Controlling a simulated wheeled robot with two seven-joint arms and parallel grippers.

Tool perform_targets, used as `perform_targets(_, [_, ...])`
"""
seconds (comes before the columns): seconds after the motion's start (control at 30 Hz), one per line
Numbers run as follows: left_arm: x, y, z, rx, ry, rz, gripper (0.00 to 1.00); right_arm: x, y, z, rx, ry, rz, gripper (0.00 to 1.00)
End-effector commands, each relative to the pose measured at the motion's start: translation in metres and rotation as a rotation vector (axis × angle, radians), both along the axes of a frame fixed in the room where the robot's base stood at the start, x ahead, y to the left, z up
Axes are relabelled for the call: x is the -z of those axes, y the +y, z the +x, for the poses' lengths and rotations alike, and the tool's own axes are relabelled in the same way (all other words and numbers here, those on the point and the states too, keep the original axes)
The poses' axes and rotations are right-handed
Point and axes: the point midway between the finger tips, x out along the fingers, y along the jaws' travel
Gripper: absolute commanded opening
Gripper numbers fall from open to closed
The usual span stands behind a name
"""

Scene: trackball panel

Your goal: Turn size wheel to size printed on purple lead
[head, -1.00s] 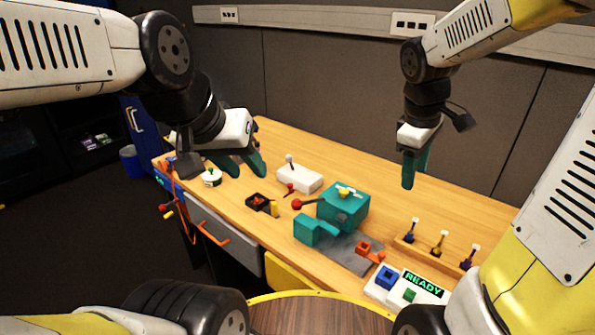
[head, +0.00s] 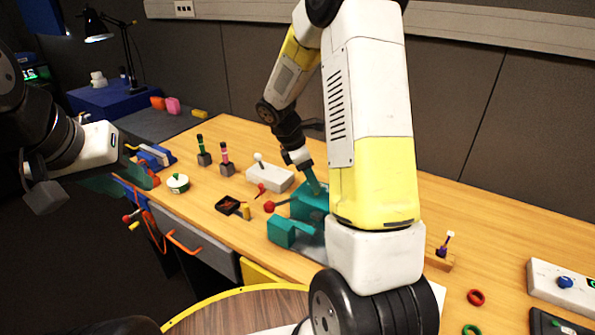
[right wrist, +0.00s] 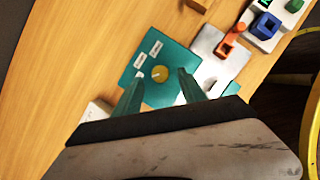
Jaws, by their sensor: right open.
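The teal box (head: 308,205) stands on the bench, partly hidden by my right arm in the head view. In the right wrist view its top (right wrist: 170,95) carries a round yellow knob (right wrist: 159,73) and two white labels, too small to read. My right gripper (right wrist: 160,76) is open above the box, one finger on each side of the knob; contact cannot be told. A purple lead (head: 442,250) with a white tag stands in the wooden rack; its print is unreadable. My left gripper (head: 122,178) is open and empty at the far left.
A red-knobbed lever (head: 269,206), a black tray (head: 228,204) and a white box with a joystick (head: 270,177) stand left of the teal box. Red (head: 476,297) and green rings and a white panel (head: 545,280) lie at the right.

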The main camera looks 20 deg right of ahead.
Motion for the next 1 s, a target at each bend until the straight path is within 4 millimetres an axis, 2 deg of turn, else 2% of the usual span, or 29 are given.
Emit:
perform_targets(0.2, [0.0, 0.0, 0.0, 0.0, 0.0, 0.0, 0.36, 0.017, -0.007, -0.001, 0.002, 0.0, 0.0, 0.48])
perform_targets(0.47, [0.0, 0.0, 0.0, 0.0, 0.0, 0.0, 0.36, 0.018, -0.008, -0.001, 0.002, -0.001, 0.0, 0.48])
perform_targets(0.7, [0.0, 0.0, 0.0, 0.0, 0.0, 0.0, 0.36, 0.018, -0.008, -0.001, 0.001, -0.002, 0.0, 0.03])
perform_targets(0.73, [0.0, 0.0, 0.0, 0.0, 0.0, 0.0, 0.36, 0.018, -0.008, -0.001, 0.002, -0.001, 0.0, 0.0])
perform_targets(1.0, [0.0, 0.0, 0.0, 0.0, 0.0, 0.0, 0.36, 0.018, -0.008, 0.0, 0.017, -0.002, 0.0, 0.0])
